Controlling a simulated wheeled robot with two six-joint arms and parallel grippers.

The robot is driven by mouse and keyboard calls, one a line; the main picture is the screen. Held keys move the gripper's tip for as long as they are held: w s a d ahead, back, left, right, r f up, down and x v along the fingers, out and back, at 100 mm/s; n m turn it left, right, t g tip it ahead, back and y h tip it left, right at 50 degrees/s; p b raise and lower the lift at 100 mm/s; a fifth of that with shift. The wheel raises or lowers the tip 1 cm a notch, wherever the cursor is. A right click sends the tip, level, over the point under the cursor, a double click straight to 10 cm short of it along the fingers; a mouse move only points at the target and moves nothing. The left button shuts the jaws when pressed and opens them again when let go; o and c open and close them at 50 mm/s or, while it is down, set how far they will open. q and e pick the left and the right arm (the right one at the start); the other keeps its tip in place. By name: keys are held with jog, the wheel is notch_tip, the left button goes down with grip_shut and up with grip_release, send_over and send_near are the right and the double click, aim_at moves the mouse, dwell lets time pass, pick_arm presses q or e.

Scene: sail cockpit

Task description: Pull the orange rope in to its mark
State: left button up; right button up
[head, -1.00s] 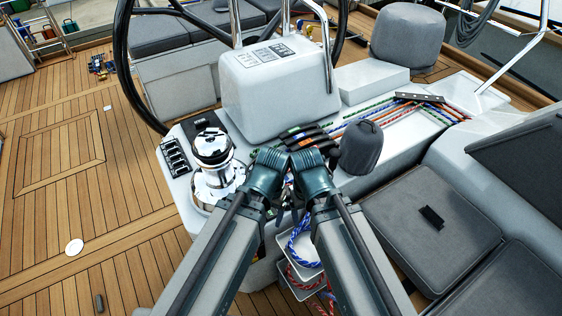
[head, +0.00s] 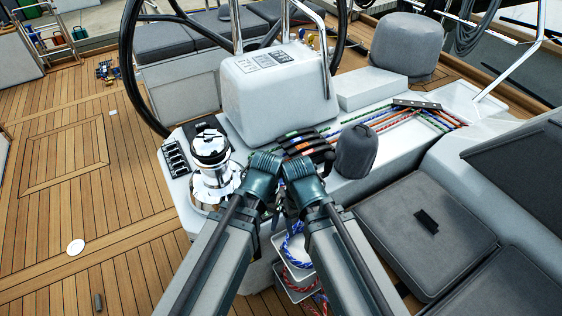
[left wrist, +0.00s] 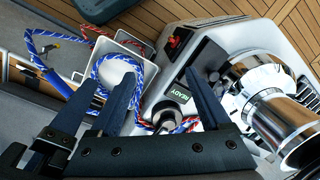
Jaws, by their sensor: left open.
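The orange rope (head: 396,122) is one of several coloured ropes on the white console, running from the black rope clutches (head: 305,145) to a dark plate at the right. I cannot make out its mark. My left gripper (head: 274,211) is low in front of the clutches, partly hidden by its own wrist. In the left wrist view my left gripper (left wrist: 160,72) is open, its fingers apart with no rope clearly between them. My right gripper (head: 287,212) is close beside the left one; its fingers are too hidden to judge.
A chrome winch (head: 212,165) stands left of my wrists. A grey-covered winch (head: 357,150) stands to their right. Below are white bins (head: 291,265) with blue and red ropes. Grey cushions (head: 425,230) lie at right.

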aim_at(283, 162)
pick_arm(q)
jog(key=w+d+m, duration=0.2)
jog(key=w+m, duration=0.1)
jog(key=w, duration=0.7)
jog(key=w+d+m+t, duration=0.1)
jog(key=w+d+m, duration=0.1)
jog(key=w, duration=0.9)
jog(key=w+d+m+t, duration=0.1)
jog(key=w+m, duration=0.3)
jog(key=w, duration=0.6)
jog(key=shift+w+d+r+m, duration=0.15)
jog(key=shift+w+d+m, duration=0.25)
jog(key=shift+h, duration=0.3)
jog(key=f+b, duration=0.4)
jog(key=w+f+b, duration=0.1)
jog(key=f+b, duration=0.4)
jog(key=w+a+f+b, duration=0.1)
jog(key=f+b, duration=0.3)
jog(key=shift+w+f+b, duration=0.25)
jog(key=shift+f+b, duration=0.05)
jog(key=shift+f, duration=0.05)
jog(key=shift+r, duration=0.1)
grip_shut()
